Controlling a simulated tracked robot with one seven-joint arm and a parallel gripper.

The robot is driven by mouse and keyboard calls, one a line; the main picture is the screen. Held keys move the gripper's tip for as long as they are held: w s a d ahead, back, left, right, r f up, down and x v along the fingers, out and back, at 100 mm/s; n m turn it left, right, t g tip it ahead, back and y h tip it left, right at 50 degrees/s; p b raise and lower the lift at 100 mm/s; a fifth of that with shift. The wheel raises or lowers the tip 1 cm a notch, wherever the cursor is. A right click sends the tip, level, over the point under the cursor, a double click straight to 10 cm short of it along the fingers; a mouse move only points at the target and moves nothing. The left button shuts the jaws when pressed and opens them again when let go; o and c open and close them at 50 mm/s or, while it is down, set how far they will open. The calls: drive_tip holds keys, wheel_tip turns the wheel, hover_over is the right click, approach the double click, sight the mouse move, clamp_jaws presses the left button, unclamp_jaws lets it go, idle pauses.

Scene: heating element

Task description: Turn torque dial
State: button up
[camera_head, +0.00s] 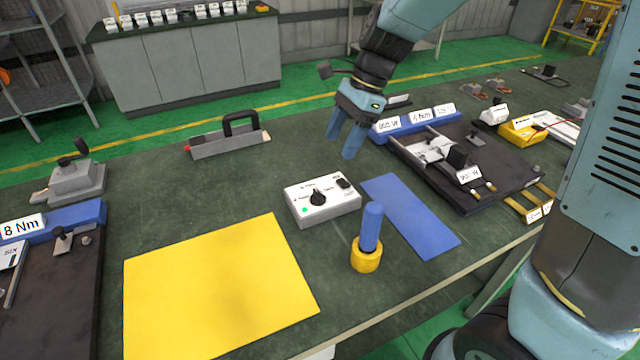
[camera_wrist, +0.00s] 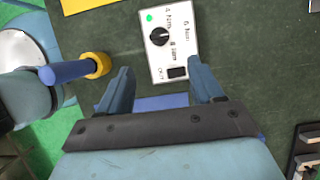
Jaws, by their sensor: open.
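A white control box (camera_head: 321,200) stands on the dark green table, with a black torque dial (camera_head: 318,197), a green light and a black switch on its top. In the wrist view the box (camera_wrist: 187,68) lies beyond the fingertips, with the dial (camera_wrist: 159,36) farther off and the black switch nearer. My gripper (camera_head: 345,142) is open and empty, above and behind the box in the head view. Its blue fingers (camera_wrist: 163,82) point toward the box in the wrist view and are apart from the dial.
A blue screwdriver-like tool (camera_head: 371,228) stands upright in a yellow holder (camera_head: 366,256) right of the box. A yellow mat (camera_head: 215,290) and a blue mat (camera_head: 412,216) lie flat nearby. A dark fixture (camera_head: 465,170) stands at right, a black-handled block (camera_head: 228,140) behind.

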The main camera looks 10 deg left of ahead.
sight(318, 192)
drive_tip(key=x, duration=1.3)
drive_tip(key=shift+s, duration=0.1)
drive_tip(key=shift+c, duration=0.3)
drive_tip(key=c, duration=1)
drive_tip(key=shift+n, duration=0.4)
drive_tip(key=n+h, duration=0.1)
drive_tip(key=n, duration=0.1)
drive_tip(key=n+g, duration=0.1)
drive_tip(key=n, duration=0.2)
drive_tip(key=shift+a+n+g+h, duration=0.15)
drive_tip(key=shift+n+g+h, duration=0.15)
drive_tip(key=shift+h, duration=0.1)
drive_tip(key=n+h, duration=0.1)
drive_tip(key=n, duration=0.1)
drive_tip(key=n+h, duration=0.1)
drive_tip(key=n, duration=0.2)
drive_tip(key=shift+a+n+g, duration=0.15)
drive_tip(key=shift+n+g, duration=0.15)
